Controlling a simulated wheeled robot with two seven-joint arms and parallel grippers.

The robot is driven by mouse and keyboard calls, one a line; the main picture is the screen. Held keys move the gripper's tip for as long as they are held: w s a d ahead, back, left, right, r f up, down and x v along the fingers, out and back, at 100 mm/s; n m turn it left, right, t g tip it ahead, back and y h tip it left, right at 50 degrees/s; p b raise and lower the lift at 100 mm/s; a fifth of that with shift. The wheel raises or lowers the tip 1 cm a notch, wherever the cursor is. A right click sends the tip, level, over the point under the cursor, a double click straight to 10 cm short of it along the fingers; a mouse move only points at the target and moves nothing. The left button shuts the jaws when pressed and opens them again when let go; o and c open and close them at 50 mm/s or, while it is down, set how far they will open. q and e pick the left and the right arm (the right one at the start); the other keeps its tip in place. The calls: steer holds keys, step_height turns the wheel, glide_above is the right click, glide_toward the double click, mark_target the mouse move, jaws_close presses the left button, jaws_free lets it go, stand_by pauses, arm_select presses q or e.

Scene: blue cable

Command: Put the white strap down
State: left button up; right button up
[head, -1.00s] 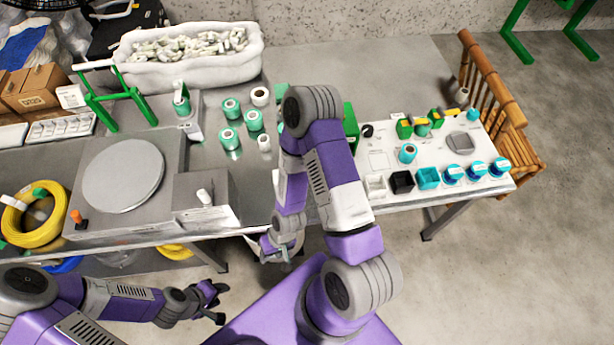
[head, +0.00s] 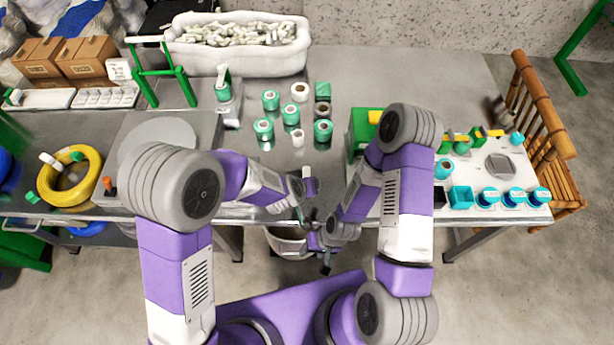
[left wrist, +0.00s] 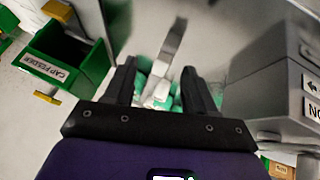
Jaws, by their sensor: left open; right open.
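My left gripper (left wrist: 159,78) is open in the left wrist view, its two fingers spread apart. A pale strip (left wrist: 174,40), which looks like the white strap, runs beyond the fingertips with its lower end between them; it is blurred, and I cannot tell whether it touches a finger. Green and white pieces (left wrist: 146,86) show beneath it. In the head view my left gripper (head: 303,208) is at the table's front edge, small and partly hidden. My right gripper (head: 324,256) is open just below it, over the bucket (head: 288,243). I cannot make out the strap in the head view.
A green box labelled CAP FEEDER (left wrist: 62,62) stands left in the left wrist view. Grey equipment (left wrist: 270,85) stands close on the right. Several green and white rolls (head: 270,100) stand on the table (head: 440,75) behind my grippers. A yellow coil (head: 75,180) lies at left.

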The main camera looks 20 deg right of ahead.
mark_target(306, 175)
arm_select(q)
steer(key=shift+d+f+m+t+y, duration=0.2)
steer(key=shift+d+f+t, duration=0.15)
steer(key=shift+d, duration=0.2)
steer(key=shift+d+f+m+t+y, duration=0.2)
steer(key=shift+d+t, duration=0.25)
steer(key=shift+d, duration=0.1)
steer(key=shift+w+a+f+m+t+y+b, duration=0.15)
steer(key=shift+w+f+m+t+y+b, duration=0.15)
steer(key=shift+w+t+y+b, duration=0.25)
steer(key=shift+a+x, duration=0.2)
steer(key=shift+x, duration=1)
steer(key=x, duration=0.1)
steer(key=b+x, duration=0.1)
steer(key=x, duration=0.1)
steer(key=b+x, duration=0.1)
steer(key=shift+w+a+r, duration=0.15)
steer(key=shift+w+a, duration=0.05)
steer(key=shift+w, duration=0.25)
steer(key=shift+w+d+f, duration=0.15)
steer(key=shift+w+f, duration=0.1)
steer(key=shift+w, duration=0.05)
jaws_close()
